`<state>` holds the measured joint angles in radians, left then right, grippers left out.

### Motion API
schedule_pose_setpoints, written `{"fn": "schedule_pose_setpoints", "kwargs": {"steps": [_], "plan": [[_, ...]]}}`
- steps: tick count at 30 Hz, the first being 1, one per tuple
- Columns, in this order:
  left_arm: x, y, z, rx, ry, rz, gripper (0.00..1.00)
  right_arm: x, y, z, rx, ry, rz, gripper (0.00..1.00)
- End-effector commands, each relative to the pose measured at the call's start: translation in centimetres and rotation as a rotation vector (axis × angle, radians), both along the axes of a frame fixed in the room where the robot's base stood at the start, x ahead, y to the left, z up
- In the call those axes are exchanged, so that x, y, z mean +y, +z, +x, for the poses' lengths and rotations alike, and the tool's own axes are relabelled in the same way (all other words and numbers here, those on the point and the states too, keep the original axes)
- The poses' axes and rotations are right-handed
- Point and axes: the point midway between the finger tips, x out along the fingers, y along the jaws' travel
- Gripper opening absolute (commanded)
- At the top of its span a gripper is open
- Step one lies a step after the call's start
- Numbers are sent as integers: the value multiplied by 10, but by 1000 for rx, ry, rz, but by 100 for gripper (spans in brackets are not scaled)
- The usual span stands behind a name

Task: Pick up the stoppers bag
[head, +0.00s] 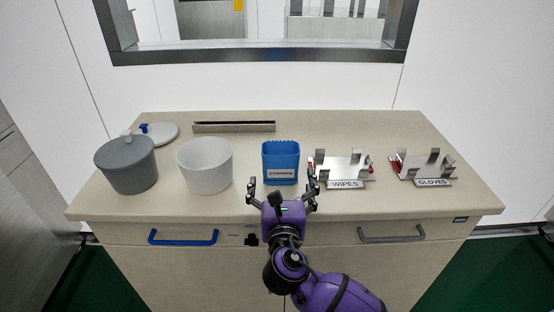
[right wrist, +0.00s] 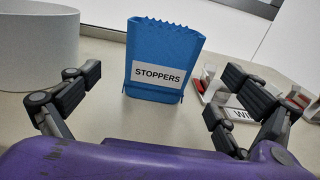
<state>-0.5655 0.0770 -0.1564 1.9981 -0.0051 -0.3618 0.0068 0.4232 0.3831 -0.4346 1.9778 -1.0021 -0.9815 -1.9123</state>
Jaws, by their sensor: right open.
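The stoppers bag (head: 281,158) is a blue upright pouch with a jagged top edge and a white label. It stands on the counter, near the middle. In the right wrist view the bag (right wrist: 163,58) shows its label reading STOPPERS. My right gripper (head: 283,186) is open, in front of the bag on the near side, with its fingers spread wide. In the right wrist view the open fingers (right wrist: 168,95) lie to the left and right of the bag, apart from it, and nothing is between them. My left gripper is not in view.
On the counter (head: 330,207), a white tub (head: 205,166) and a grey lidded pot (head: 126,166) stand left of the bag. The wipes holder (head: 343,169) is close on the right, with the gloves holder (head: 424,168) beyond. A metal channel (head: 234,127) lies behind.

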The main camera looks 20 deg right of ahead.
Motion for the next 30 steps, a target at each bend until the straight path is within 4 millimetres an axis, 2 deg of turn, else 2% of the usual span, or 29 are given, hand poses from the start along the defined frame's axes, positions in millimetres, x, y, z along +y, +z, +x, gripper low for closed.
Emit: {"fn": "schedule_pose_setpoints", "kwargs": {"steps": [5, 13, 19, 28, 30], "plan": [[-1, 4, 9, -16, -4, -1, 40, -3, 1, 11, -1, 0, -7, 99], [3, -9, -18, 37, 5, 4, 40, -12, 2, 43, -1, -1, -6, 99], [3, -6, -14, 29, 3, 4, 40, -19, 1, 70, -1, -1, -5, 99], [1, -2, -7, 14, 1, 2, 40, -21, 0, 75, 0, 1, -3, 99], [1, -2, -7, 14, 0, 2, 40, -21, 0, 75, 0, 0, -3, 91]]}}
